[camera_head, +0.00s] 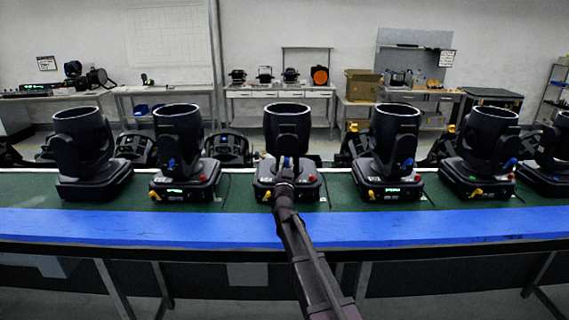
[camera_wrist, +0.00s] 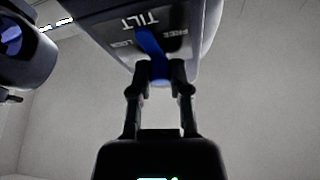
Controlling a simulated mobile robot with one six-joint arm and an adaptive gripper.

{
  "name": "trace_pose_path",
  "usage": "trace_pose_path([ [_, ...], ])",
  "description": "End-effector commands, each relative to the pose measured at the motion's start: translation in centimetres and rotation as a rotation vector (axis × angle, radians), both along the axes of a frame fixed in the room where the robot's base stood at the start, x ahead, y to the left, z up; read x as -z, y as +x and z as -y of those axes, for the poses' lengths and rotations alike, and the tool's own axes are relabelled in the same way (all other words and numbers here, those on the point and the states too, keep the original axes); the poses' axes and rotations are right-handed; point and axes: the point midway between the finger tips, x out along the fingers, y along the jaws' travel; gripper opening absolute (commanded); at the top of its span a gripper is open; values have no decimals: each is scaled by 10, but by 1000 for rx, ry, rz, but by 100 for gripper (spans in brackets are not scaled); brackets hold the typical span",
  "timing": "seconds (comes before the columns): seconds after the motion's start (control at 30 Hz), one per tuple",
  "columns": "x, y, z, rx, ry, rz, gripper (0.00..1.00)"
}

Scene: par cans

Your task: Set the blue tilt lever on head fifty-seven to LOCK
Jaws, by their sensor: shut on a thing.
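The moving head (camera_head: 288,122) in the middle of the row stands upright on its dark base, facing my arm. Its number is too small to read. In the wrist view its yoke plate (camera_wrist: 185,22) carries TILT, FREE and LOCK lettering, upside down. The blue tilt lever (camera_wrist: 150,45) crosses this plate between the two labels, LOCK on its left and FREE on its right. My gripper (camera_wrist: 160,73) is shut on the lever's free end, one finger on each side. In the head view my gripper (camera_head: 285,175) reaches the front of this head and partly hides its base.
Similar heads stand on both sides, the nearest at left (camera_head: 180,135) and right (camera_head: 393,135). They share a green-topped bench with a blue front strip (camera_head: 150,227). Some heads show blue levers and yellow parts. Gaps of green bench lie between the bases.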

Motion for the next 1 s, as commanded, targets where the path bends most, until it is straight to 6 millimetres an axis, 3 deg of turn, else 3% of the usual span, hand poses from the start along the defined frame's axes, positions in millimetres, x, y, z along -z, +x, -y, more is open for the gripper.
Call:
trace_pose_path([
  [0.5,-1,1,14,3,466,18,0],
  [1.0,3,1,19,2,652,24,0],
])
